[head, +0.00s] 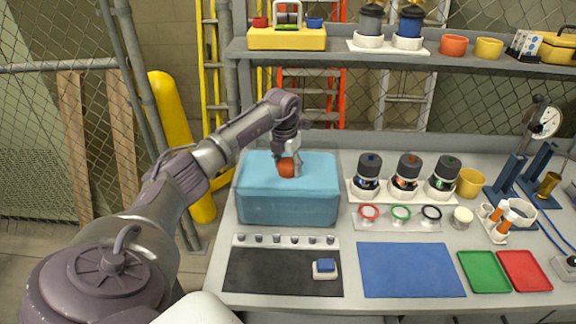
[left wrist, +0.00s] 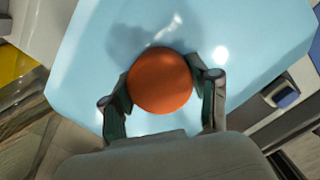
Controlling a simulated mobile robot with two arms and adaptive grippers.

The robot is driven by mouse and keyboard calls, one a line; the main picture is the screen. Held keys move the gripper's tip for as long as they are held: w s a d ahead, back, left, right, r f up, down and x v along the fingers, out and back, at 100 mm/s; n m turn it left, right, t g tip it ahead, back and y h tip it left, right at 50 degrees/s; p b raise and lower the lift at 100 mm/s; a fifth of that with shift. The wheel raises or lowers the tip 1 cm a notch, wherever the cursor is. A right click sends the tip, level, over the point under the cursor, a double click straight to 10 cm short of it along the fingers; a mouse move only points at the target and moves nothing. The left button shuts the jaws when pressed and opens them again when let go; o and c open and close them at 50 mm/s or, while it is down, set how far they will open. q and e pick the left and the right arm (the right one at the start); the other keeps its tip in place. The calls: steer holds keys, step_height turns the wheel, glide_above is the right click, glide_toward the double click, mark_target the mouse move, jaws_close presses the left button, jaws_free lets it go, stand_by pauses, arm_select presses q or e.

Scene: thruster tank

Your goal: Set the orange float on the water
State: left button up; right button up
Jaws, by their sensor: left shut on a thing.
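The orange float (head: 286,167) is a small round ball held between the fingers of my left gripper (head: 287,160). In the left wrist view the float (left wrist: 160,80) fills the space between the two dark fingertips of the gripper (left wrist: 162,84), touched on both sides. The blue tank (head: 288,208) stands at the left of the bench, and the float is over its light blue water surface (head: 248,172). The water (left wrist: 250,35) also shows in the left wrist view, with a dark shadow and bright glints. I cannot tell whether the float touches the water. My right gripper is not in view.
A black mat with a row of small knobs (head: 287,241) lies in front of the tank, with a small blue-topped block (head: 325,268) on it. Thrusters in a white rack (head: 388,194) stand right of the tank. A blue mat (head: 410,270) lies bare. A shelf (head: 380,57) runs above.

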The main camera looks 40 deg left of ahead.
arm_select(q)
steer(key=o, duration=0.8)
step_height(320, 180, up, 12)
steer(key=s, duration=0.1)
steer(key=shift+s, duration=0.25)
steer(key=shift+d+f, duration=0.1)
